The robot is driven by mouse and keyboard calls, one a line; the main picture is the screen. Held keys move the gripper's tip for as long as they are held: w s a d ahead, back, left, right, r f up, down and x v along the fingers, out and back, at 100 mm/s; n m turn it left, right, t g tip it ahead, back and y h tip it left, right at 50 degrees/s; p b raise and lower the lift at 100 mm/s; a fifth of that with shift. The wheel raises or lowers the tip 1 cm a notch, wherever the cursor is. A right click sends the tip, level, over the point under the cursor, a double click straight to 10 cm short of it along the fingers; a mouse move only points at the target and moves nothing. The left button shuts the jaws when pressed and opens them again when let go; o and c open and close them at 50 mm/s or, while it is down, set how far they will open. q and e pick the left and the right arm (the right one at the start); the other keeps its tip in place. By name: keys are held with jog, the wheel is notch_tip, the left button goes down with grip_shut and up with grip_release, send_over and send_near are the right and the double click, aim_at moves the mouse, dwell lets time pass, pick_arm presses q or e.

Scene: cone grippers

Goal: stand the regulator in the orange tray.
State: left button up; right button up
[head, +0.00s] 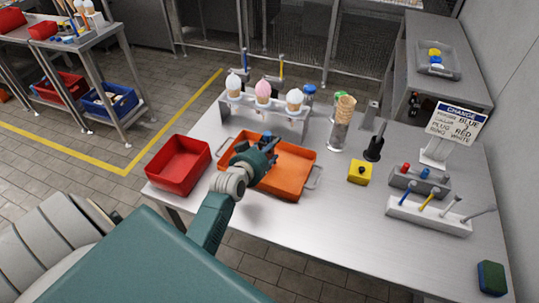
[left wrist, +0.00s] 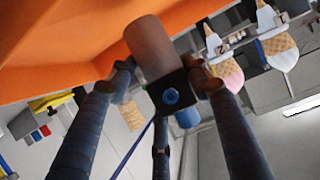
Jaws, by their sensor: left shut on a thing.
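The orange tray (head: 294,165), with wire handles at its ends, lies on the steel table. My left gripper (head: 268,150) is over the tray and shut on the regulator. In the left wrist view the regulator (left wrist: 155,55) is a grey-brown cylinder with a dark square block and a blue round end, between the fingertips (left wrist: 160,75). The orange tray (left wrist: 50,60) fills the upper left of that view, close to the regulator. In the head view the gripper hides most of the regulator. I cannot tell whether it touches the tray floor. My right gripper is not in view.
A red bin (head: 178,163) stands left of the tray. A rack (head: 282,124) with ice cream cones is behind it. A stack of cones (head: 343,112), a yellow box (head: 359,172), a tool rack (head: 428,216) and a sign (head: 457,122) are to the right. The front right table is mostly clear.

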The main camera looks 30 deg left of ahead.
aim_at(268, 157)
pick_arm(q)
notch_tip(268, 157, down, 3)
jog(key=shift+f, duration=0.15)
jog(key=shift+f, duration=0.1)
jog(key=shift+f, duration=0.15)
jog(key=o, duration=1.4)
jog(key=shift+o, duration=0.3)
